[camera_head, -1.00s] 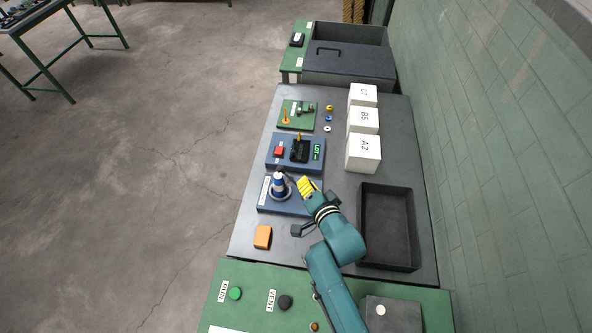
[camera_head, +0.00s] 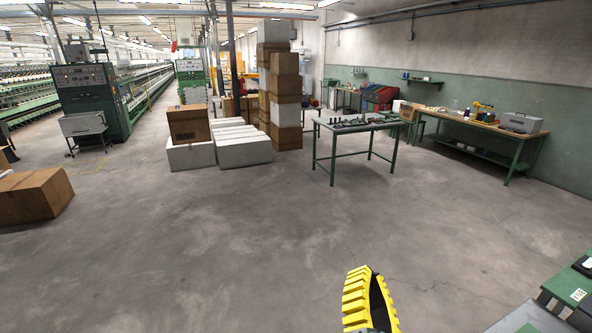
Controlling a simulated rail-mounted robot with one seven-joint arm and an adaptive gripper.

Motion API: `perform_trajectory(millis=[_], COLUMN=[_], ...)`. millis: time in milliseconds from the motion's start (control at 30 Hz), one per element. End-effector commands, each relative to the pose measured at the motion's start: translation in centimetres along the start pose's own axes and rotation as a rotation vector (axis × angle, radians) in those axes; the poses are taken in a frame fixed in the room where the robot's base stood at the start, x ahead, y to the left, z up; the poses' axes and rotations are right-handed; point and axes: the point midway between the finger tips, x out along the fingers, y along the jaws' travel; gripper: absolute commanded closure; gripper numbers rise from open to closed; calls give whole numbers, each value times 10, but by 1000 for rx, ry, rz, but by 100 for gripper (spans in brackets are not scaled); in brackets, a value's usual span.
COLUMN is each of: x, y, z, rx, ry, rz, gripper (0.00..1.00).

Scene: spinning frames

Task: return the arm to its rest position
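My gripper (camera_head: 370,300) shows at the bottom edge of the head view, right of centre. Its yellow ridged fingers point up over bare floor, and the bottom edge cuts off the rest of it. I cannot tell how far apart the fingers are. Nothing is visible in its grip. The rest of my arm is out of view.
Green bench corners (camera_head: 568,283) show at the lower right. A green-legged table (camera_head: 356,127) stands mid-floor, with a long workbench (camera_head: 478,127) along the right wall. Cardboard boxes (camera_head: 285,95) are stacked at the back. The middle floor is clear.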

Motion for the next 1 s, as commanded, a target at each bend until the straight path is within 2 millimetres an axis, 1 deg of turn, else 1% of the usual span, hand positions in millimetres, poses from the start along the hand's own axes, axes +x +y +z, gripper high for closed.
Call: perform_trajectory(millis=[33,67,100,167,200,233,300,367,433,467,500,567,800,900,1000], x=[-6,-10,-18,-32,-42,-50,-67,-77,-74,-72,-67,-63,-44,-40,-39], y=[-34,-50,-71,-98,-110,-118,-122,-123,-117,-124,-139,-151,-205,-216,-218], z=[-8,-14,-20,-32,-40,-47,-57,-59,-51,-60,-75,-88,-143,-155,-158], rx=[-46,-79,-127,-209,-274,-327,-463,-578,-720,-755,-744,-739,-727,-724,-722], ry=[12,20,31,52,69,83,100,100,70,76,77,77,76,75,75], rz=[-59,-87,-122,-168,-188,-198,-197,-190,-169,-168,-169,-168,-167,-167,-166], gripper=[100,100,100,100,100,100,100,100,100,100,100,100,100,100,100])
